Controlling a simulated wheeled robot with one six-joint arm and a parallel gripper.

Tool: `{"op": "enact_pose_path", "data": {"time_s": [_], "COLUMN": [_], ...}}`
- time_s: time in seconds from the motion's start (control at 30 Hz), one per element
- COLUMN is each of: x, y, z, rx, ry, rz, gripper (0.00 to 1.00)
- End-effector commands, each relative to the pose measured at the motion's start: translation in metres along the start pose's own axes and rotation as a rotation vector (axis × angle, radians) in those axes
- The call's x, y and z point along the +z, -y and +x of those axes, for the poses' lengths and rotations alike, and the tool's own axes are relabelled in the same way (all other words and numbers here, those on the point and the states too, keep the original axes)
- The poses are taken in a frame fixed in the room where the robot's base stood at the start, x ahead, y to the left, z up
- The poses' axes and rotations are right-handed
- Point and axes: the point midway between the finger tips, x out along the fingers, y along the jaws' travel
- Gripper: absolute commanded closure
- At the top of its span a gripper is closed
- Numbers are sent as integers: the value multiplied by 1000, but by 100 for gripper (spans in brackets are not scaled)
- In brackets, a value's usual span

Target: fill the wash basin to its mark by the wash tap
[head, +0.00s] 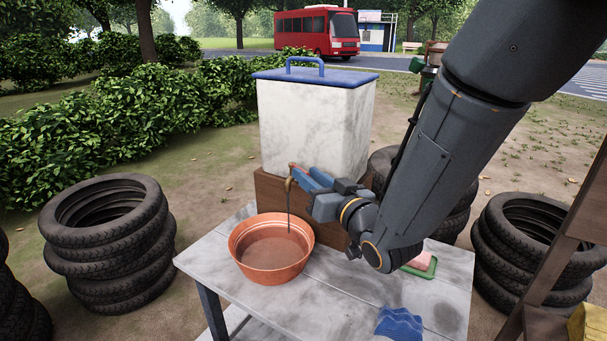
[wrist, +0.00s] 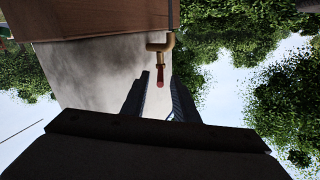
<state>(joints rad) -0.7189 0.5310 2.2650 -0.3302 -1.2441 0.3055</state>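The orange wash basin (head: 240,252) stands on the grey table under the wash tap (head: 289,184). A thin dark streak runs from the spout down into the basin and looks like a water stream. The basin's inside looks brownish; I cannot make out the level or the mark. The brass tap (wrist: 166,44) with its red handle (wrist: 160,77) shows in the upside-down wrist view. My gripper (head: 304,173) is beside the tap, in front of the tank. In the wrist view its fingers (wrist: 161,95) are apart, with the handle's tip near the gap; contact cannot be told.
The white tank (head: 312,125) with a blue lid stands on a wooden block (head: 268,190). A pink sponge in a green dish (head: 424,265) and a blue cloth (head: 400,324) lie on the table (head: 330,296). Tyre stacks (head: 108,240) stand on both sides.

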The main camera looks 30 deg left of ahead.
Motion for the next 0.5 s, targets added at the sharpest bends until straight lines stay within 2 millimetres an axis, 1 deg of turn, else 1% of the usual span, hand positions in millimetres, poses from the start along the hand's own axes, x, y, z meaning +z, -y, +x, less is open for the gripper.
{"op": "enact_pose_path", "data": {"time_s": [0.03, 0.1, 0.2, 0.33, 0.5], "x": [1, 1, 0, 0, -1], "y": [-1, 0, 0, 0, 1], "z": [-9, -20, -33, -43, -45], "rx": [1, -1, -1, -1, -2], "ry": [0, -1, 0, -2, -2], "rz": [0, 0, 0, 0, 0], "gripper": [73, 73, 73, 73, 73]}}
